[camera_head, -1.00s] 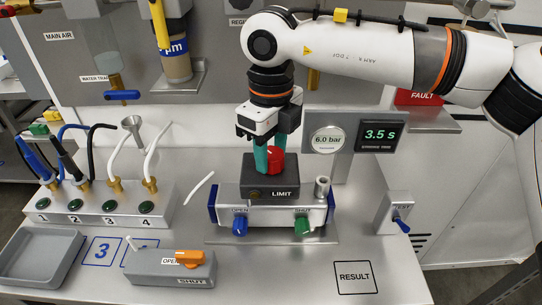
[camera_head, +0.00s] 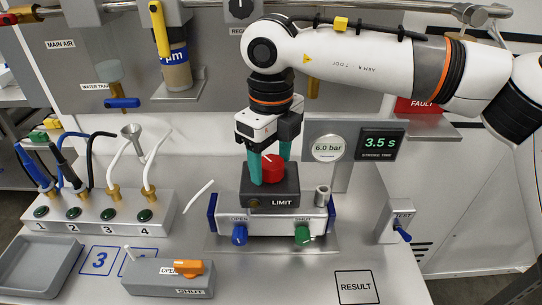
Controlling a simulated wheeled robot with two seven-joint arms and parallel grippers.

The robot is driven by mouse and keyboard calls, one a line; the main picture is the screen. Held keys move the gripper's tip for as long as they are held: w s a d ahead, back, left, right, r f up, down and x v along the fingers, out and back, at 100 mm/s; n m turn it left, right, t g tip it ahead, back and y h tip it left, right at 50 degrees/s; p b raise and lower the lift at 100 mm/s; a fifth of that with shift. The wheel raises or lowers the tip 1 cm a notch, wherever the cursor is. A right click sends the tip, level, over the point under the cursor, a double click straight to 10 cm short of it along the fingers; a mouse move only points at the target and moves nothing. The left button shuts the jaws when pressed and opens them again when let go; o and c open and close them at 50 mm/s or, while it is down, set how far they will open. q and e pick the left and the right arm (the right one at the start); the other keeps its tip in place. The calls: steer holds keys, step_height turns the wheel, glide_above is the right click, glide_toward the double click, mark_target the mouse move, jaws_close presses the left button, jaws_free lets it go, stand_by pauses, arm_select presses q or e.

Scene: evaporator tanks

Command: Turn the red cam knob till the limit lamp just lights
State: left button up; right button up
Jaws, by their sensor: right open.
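The red cam knob (camera_head: 273,170) sits on top of the dark grey limit box (camera_head: 286,186), with a white mark on its upper side. The small round limit lamp (camera_head: 253,203) on the box front, left of the word LIMIT, looks dull brown and unlit. My right gripper (camera_head: 269,166) points down over the knob with its teal fingers apart. One finger is in front on the knob's left, the other behind it on the right. Whether either finger touches the knob I cannot tell. My left gripper is not in view.
Below the box are a blue OPEN port (camera_head: 239,235) and a green SHUT port (camera_head: 303,236). A metal post (camera_head: 322,196) stands close at the right. An orange-handled valve (camera_head: 188,269), a grey tray (camera_head: 40,265) and a TEST switch (camera_head: 401,231) stand around it.

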mark_target(271, 161)
steer(key=shift+r, duration=0.1)
step_height(271, 161, up, 12)
stand_by(0.4)
